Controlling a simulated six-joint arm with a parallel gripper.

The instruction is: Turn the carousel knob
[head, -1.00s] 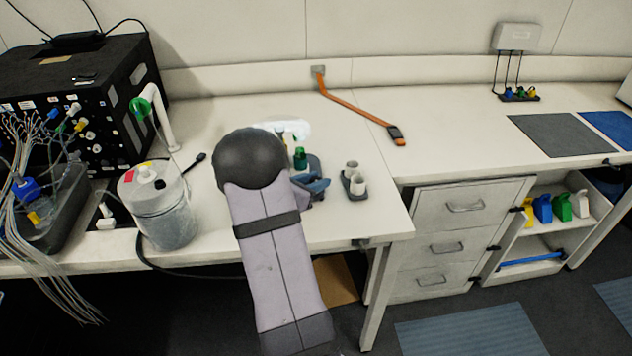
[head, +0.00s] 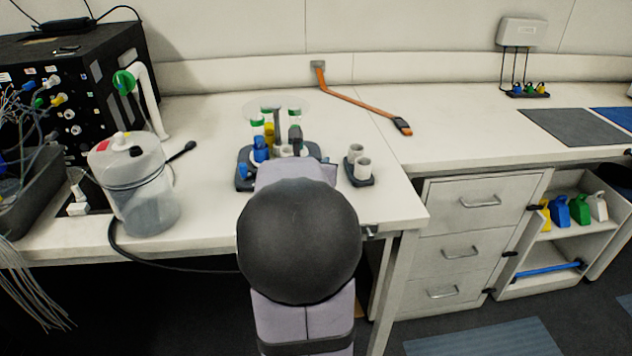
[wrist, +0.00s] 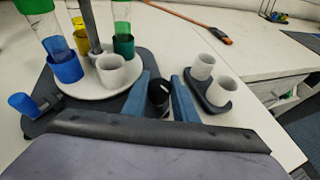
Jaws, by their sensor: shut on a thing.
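The carousel (head: 275,140) stands on the left bench in the head view, with a clear round top, a grey post and tubes with green and blue parts. Its dark grey base (wrist: 92,108) and white turntable (wrist: 100,84) fill the left of the wrist view. A black round-topped knob (wrist: 158,93) is at the base's right side. My gripper (wrist: 161,98) has its blue fingers on both sides of the knob and is shut on it. In the head view my arm hides the knob and most of the fingers. A blue peg-like part (wrist: 24,103) sticks out at the base's left.
A dark holder with two white cups (wrist: 210,82) stands just right of the fingers. A translucent jug (head: 135,185) with a hose is left of the carousel. An orange strap (head: 355,107) lies behind. The bench's front edge is close.

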